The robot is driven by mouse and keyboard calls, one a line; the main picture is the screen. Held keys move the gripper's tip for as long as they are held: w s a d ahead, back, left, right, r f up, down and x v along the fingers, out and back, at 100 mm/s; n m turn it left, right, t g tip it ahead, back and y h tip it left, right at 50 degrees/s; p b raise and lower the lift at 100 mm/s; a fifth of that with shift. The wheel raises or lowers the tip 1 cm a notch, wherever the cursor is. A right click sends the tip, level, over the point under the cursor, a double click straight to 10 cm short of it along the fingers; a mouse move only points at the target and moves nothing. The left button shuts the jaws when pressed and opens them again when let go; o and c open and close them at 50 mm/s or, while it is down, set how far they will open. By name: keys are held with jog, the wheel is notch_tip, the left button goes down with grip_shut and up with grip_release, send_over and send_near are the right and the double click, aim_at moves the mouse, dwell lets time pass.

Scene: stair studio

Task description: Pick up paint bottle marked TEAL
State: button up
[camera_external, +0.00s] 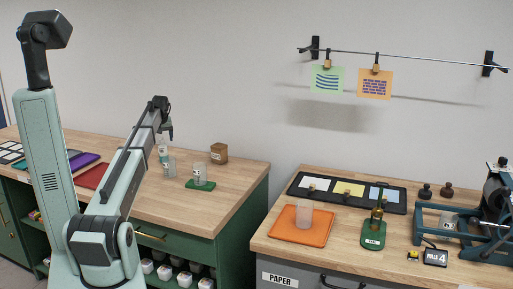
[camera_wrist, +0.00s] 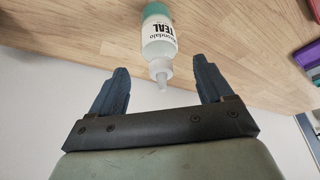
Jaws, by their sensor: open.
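The paint bottle marked TEAL (camera_wrist: 158,35) shows in the wrist view, a clear bottle with a white label, a teal lower part and a pale nozzle. It stands on the wooden bench, nozzle toward my gripper (camera_wrist: 159,65). My gripper is open and empty, with one dark finger on each side of the nozzle line; the fingers do not touch the bottle. In the external view my gripper (camera_external: 169,132) is above the left bench, over a small clear bottle (camera_external: 163,148). Its label is too small to read there.
Colored trays lie farther left (camera_external: 90,176). The right bench holds an orange tray (camera_external: 285,231) and a press.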

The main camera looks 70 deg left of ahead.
aim_at(163, 148)
jog(key=shift+x, duration=2.65)
jog(key=shift+s, duration=0.1)
jog(key=shift+c, duration=0.4)
jog(key=c, duration=1)
